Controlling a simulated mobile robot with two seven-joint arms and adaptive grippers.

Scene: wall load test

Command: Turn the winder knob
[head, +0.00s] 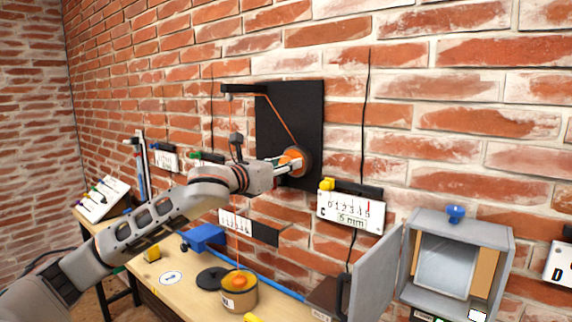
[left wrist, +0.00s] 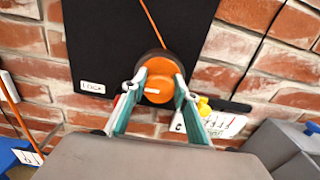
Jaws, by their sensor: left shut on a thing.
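The winder knob (head: 292,158) is orange and sits on a dark round base on a black wall board (head: 307,108). An orange cord runs from it up to a black bracket arm (head: 243,90). In the left wrist view the knob (left wrist: 159,80) lies between the two fingers, with the board (left wrist: 110,40) behind it. My left gripper (head: 286,163) reaches the knob from the left and is shut on it; its fingers (left wrist: 158,92) show on either side of the knob. My right gripper is not in view.
A grey open-doored cabinet (head: 458,235) stands at right.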

